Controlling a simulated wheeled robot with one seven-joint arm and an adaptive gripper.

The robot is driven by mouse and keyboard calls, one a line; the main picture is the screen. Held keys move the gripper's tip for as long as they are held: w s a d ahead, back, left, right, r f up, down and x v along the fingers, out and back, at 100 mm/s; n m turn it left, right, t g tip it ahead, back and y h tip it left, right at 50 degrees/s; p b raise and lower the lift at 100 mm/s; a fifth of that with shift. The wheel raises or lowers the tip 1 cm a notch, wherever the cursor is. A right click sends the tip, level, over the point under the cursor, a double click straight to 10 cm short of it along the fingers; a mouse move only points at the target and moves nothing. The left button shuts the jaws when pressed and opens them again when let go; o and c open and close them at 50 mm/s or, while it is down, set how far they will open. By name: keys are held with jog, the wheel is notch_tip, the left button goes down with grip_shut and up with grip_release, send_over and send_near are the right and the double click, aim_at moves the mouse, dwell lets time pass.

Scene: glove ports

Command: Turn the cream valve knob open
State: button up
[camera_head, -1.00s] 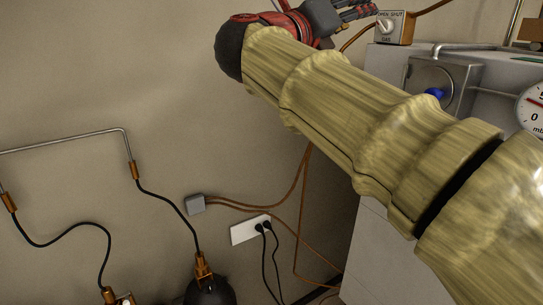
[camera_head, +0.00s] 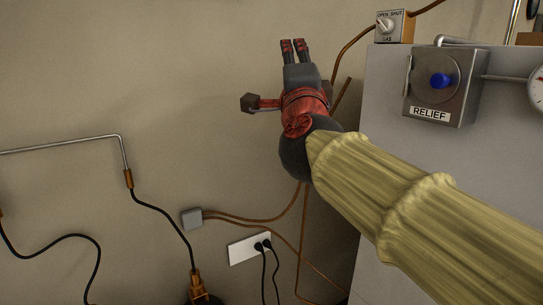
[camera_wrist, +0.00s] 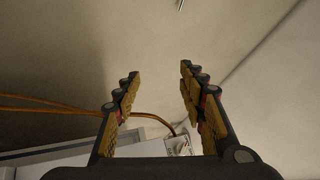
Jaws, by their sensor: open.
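The cream valve knob (camera_head: 384,26) is on a small box marked OPEN SHUT and GAS, at the top right of the head view, above the grey cabinet. My gripper (camera_head: 294,43) is left of the knob, pointing up in front of the wall, apart from it. In the wrist view my gripper (camera_wrist: 158,75) is open, with nothing between its fingers. The gas box (camera_wrist: 179,145) shows small and dim low between the fingers there; I cannot make out how its knob is turned in that view.
A steel box marked RELIEF with a blue knob (camera_head: 440,81) is on the grey cabinet (camera_head: 383,160), below the gas box. A copper pipe (camera_head: 347,46) rises beside my gripper. A white socket (camera_head: 248,248) with black plugs is low on the wall. The wall at upper left is clear.

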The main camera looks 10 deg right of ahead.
jog(key=s+a+f+n+g+y+b, duration=0.1)
jog(key=a+f+n+y, duration=0.1)
jog(key=f, duration=0.6)
jog(key=s+a+f+n+g+y+b, duration=0.2)
jog(key=a+f+n+y, duration=0.1)
jog(key=f+n, duration=0.4)
jog(key=shift+f+y+b, duration=0.3)
jog(key=shift+f+y, duration=0.4)
jog(key=shift+f, duration=0.05)
jog(key=s+a+f+n+g+y, duration=0.1)
jog(key=s+a+f+n+g, duration=0.2)
jog(key=f, duration=0.6)
jog(key=s+a+f+n+g, duration=0.1)
jog(key=s+f+n+g, duration=0.2)
jog(key=f, duration=0.6)
jog(key=s+d+f+n+g+h+b, duration=0.1)
jog(key=s+d+f+g+b, duration=0.1)
jog(key=s+f, duration=0.4)
jog(key=s+d+f+n+g+h+b, duration=0.1)
jog(key=s+d+f, duration=0.4)
jog(key=f, duration=0.7)
jog(key=s+d+f+n+g+h+b, duration=0.1)
jog(key=s+d+f+n+g+b, duration=0.1)
jog(key=s+f+b, duration=0.3)
jog(key=s+d+f+g, duration=0.1)
jog(key=s+f, duration=0.2)
jog(key=f, duration=0.2)
jog(key=shift+d+g+b, duration=0.3)
jog(key=shift+g, duration=0.1)
